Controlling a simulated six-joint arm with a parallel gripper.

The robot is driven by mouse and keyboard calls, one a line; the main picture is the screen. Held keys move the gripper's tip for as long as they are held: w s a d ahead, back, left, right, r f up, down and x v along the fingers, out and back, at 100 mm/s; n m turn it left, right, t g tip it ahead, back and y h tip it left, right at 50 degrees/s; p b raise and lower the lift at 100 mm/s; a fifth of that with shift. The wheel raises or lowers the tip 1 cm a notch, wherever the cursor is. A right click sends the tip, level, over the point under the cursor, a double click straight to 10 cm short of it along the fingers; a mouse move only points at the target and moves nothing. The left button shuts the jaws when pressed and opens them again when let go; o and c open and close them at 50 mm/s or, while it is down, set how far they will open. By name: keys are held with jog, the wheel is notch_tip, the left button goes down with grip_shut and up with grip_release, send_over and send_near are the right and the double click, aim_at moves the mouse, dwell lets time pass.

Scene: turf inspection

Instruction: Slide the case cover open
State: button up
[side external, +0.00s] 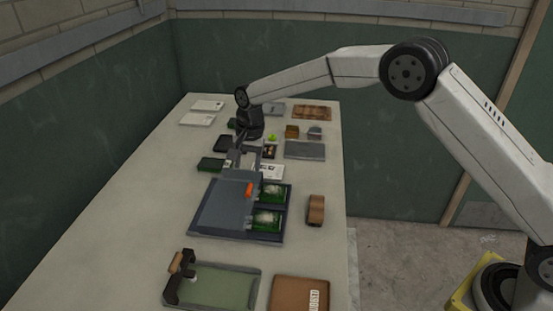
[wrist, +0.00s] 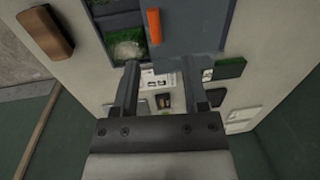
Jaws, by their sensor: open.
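The case (side external: 264,238) is a dark blue-grey tray lying flat on the table. Its flat grey cover (side external: 220,205) lies over the left part, and it fills the upper right of the wrist view (wrist: 195,30). An orange handle (side external: 250,189) stands on the cover near its right edge; it also shows in the wrist view (wrist: 154,24). To the right of the cover, two compartments show green turf samples with pale patches (side external: 268,218). My gripper (side external: 243,160) is open and empty at the case's far edge. In the wrist view its fingers (wrist: 160,67) point toward the case, apart from the handle.
A brown block (side external: 315,210) stands right of the case. A green tray with a brown-handled tool (side external: 215,288) and a brown box (side external: 299,294) lie at the near end. Several small boxes and cards crowd the table beyond the case. The table's left side is mostly clear.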

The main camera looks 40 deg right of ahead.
aim_at(249, 188)
jog(key=shift+s+d+r+t+y, duration=0.1)
jog(key=shift+s+d+t+y, duration=0.2)
jog(key=shift+s+d+t, duration=0.25)
jog(key=shift+x, duration=3.95)
jog(key=shift+s, duration=0.1)
grip_shut()
